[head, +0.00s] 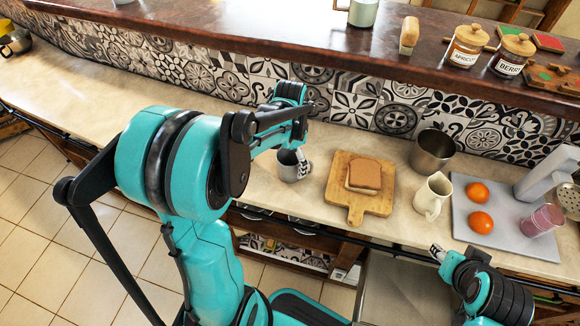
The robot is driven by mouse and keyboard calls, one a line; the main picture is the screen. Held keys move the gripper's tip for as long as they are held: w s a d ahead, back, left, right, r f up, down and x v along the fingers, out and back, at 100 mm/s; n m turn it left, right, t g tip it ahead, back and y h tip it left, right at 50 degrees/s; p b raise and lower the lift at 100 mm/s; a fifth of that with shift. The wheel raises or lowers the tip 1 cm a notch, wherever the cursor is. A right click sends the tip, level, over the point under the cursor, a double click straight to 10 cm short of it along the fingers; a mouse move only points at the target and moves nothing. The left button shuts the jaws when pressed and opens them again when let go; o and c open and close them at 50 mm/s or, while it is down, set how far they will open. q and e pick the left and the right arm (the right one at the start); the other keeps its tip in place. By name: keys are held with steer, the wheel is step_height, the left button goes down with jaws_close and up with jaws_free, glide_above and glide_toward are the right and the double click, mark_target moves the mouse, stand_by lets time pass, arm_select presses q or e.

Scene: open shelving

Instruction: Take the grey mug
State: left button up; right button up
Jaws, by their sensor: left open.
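The grey mug (287,173) stands upright on the counter, left of the cutting board. My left gripper (299,158) is at the mug's upper right side, its fingers pointing down and covering part of the rim. It is open. I cannot tell whether a finger is inside the mug or touching it. My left arm crosses in front of the counter to the left of the mug. My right gripper (438,254) is low at the right, by the counter's front edge, away from the mug; its jaw opening is unclear.
A wooden board (343,202) with bread (364,175) lies right of the mug. Further right are a metal pot (432,152), a cream jug (432,195) and a grey tray (477,241) with oranges and a pink cup (541,220). A raised shelf runs behind.

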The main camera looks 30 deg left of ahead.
arm_select(q)
step_height(320, 180, down, 4)
steer(key=shift+f+b, duration=0.1)
steer(key=shift+b, duration=0.7)
steer(key=shift+c, duration=1)
steer(key=c, duration=1.4)
steer(key=shift+o, duration=0.2)
